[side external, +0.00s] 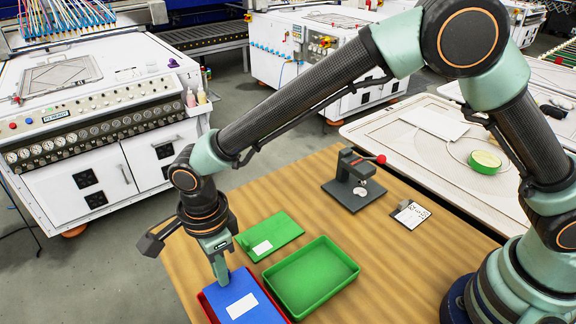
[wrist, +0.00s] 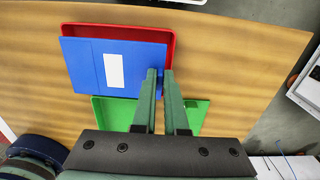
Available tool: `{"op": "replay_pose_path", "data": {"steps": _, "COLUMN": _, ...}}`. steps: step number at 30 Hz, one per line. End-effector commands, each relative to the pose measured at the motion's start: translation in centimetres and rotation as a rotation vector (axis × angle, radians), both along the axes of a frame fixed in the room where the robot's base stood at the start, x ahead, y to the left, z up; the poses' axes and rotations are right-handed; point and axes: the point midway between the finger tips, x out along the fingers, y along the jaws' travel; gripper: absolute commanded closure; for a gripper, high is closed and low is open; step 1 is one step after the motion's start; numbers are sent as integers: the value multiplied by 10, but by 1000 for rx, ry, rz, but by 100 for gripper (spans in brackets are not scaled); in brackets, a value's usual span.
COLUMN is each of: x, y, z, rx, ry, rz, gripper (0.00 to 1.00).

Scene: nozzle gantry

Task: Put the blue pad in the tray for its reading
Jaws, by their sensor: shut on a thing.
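The blue pad (side external: 240,299), with a white label, is held flat over the red tray (side external: 203,308). In the wrist view the pad (wrist: 88,72) covers most of the red tray (wrist: 120,30) and overlaps its left and lower rim. It looks raised above the tray; the exact gap cannot be told. My gripper (side external: 222,276) is shut on one edge of the pad, and its fingertips (wrist: 160,73) show at the pad's right edge in the wrist view. The green tray (side external: 350,272) beside the red one is empty.
A green pad (side external: 270,235) with a white label lies on the wooden table behind the trays. A dark bench device (side external: 352,180) with a red knob and a small card (side external: 411,214) stand farther back. Table space right of the green tray is clear.

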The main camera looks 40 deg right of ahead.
Motion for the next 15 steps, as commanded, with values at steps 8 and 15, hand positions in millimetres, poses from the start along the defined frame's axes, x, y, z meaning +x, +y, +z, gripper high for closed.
{"op": "replay_pose_path", "data": {"steps": 8, "x": -1, "y": -1, "z": -35, "rx": -3, "ry": 3, "rz": 0, "gripper": 100}}
{"op": "replay_pose_path", "data": {"steps": 15, "x": 0, "y": 0, "z": -44, "rx": 1, "ry": -1, "rz": 0, "gripper": 100}}
